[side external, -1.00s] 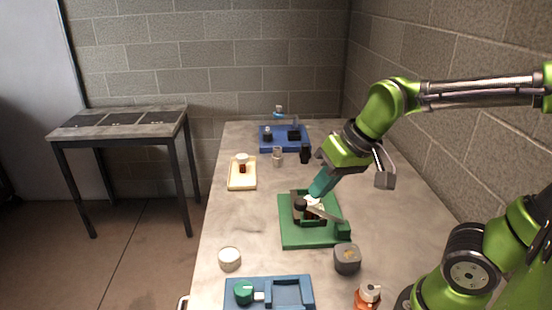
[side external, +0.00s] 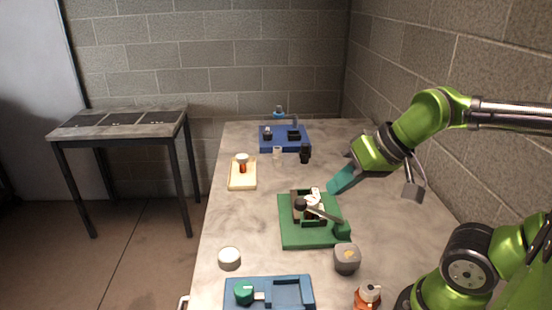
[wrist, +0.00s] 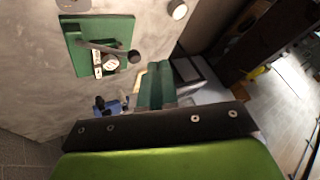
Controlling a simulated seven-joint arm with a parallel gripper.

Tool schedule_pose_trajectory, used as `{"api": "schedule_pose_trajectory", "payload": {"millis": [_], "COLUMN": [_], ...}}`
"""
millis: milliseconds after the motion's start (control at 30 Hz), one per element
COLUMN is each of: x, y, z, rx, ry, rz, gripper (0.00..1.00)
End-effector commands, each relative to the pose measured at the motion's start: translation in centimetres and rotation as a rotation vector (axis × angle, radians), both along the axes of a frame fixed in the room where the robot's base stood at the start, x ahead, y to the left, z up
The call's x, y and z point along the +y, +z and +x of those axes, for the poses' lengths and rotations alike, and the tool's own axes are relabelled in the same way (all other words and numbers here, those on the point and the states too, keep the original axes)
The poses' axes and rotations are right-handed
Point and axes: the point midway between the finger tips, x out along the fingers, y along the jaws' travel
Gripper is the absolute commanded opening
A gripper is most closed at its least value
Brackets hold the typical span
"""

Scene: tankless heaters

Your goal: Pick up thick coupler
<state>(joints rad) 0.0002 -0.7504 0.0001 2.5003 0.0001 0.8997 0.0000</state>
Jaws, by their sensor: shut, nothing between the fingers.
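My gripper (side external: 337,186), with teal fingers, is shut and empty. It is raised above the table, beyond and right of the green fixture (side external: 290,236). A white fitting (side external: 313,199) sits in that fixture beside a dark lever arm with a round knob. Which piece is the thick coupler I cannot tell for sure; the white fitting is one candidate. In the wrist view the closed fingers (wrist: 166,66) point past the green fixture (wrist: 77,29), and the white fitting (wrist: 110,62) shows in it. A short pale cylinder (side external: 230,258) stands on the table at front left.
A grey block (side external: 347,259), an orange-and-white bottle (side external: 368,295) and a blue fixture (side external: 288,280) are near the front. A yellow tray (side external: 243,185), small fittings (side external: 277,151) and a dark blue fixture (side external: 285,142) are farther back. A brick wall stands on the right.

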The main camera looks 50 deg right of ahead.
Motion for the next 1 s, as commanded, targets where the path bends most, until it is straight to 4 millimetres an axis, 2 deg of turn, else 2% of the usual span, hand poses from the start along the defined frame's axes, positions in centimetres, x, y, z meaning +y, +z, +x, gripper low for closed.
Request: {"api": "schedule_pose_trajectory", "payload": {"millis": [267,733,1000], "x": [0.00,0.00,-0.09], "y": [0.00,0.00,-0.01], "z": [0.01,0.00,0.03], "rx": [0.000,0.000,0.001], "ry": [0.000,0.000,-0.003], "rz": [0.000,0.000,0.000], "gripper": [0.00,0.71,0.71]}}
